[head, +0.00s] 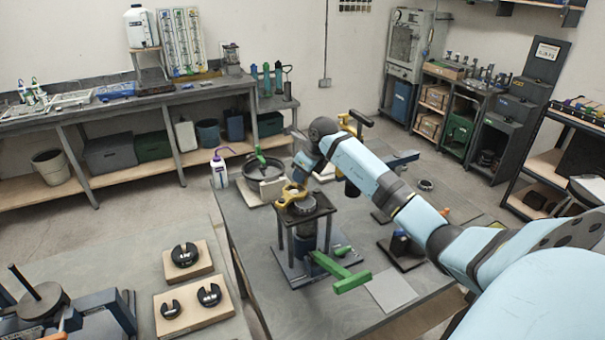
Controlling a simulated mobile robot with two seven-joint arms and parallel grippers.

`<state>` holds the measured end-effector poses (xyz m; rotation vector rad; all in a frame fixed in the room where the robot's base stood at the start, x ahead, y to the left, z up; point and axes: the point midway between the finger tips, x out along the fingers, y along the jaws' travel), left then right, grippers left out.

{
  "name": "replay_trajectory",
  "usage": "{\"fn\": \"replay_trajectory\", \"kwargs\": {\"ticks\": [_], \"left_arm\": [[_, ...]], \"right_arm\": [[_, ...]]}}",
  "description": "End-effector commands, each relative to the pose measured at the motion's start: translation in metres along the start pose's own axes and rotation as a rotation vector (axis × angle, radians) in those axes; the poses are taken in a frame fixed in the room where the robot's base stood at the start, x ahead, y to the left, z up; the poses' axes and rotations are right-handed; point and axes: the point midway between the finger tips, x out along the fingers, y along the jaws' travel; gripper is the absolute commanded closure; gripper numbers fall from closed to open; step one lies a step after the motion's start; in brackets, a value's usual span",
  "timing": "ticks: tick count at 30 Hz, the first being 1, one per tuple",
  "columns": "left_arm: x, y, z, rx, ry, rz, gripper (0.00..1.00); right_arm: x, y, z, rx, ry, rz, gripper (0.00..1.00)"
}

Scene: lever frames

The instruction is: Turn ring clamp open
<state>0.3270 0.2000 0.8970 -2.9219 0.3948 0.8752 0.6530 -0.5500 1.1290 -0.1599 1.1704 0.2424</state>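A dark round ring (264,168) with an upright green lever (260,154) sits on a tan board at the back left of the worktable; it looks like a ring clamp. In front of it, a stand with a black top plate (316,205) carries a round grey part (304,206) and a yellow handle (290,194). A green T-shaped handle (342,273) sticks out low from this stand. My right gripper (302,165) hangs just above the yellow handle, to the right of the ring. Its fingers are small and dark, so their opening and any contact are unclear. My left gripper is out of view.
A white bottle (218,170) stands left of the ring. A yellow-topped fixture (359,120) stands behind my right arm. A grey flat plate (390,289) lies at the table's front. A separate left table (215,234) bears boards with black rings.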

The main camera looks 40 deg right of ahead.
Motion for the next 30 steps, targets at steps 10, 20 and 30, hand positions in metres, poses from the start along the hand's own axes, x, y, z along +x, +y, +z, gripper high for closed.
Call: {"fn": "replay_trajectory", "kwargs": {"ticks": [10,20,30], "left_arm": [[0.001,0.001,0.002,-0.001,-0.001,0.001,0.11],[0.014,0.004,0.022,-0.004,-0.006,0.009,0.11],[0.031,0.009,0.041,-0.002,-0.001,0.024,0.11]], "right_arm": [[0.0,-0.002,0.001,-0.007,0.0,-0.001,1.0],[0.008,-0.003,0.014,-0.134,0.0,0.046,1.0],[0.019,0.008,0.045,-0.413,-0.002,0.164,1.0]]}}
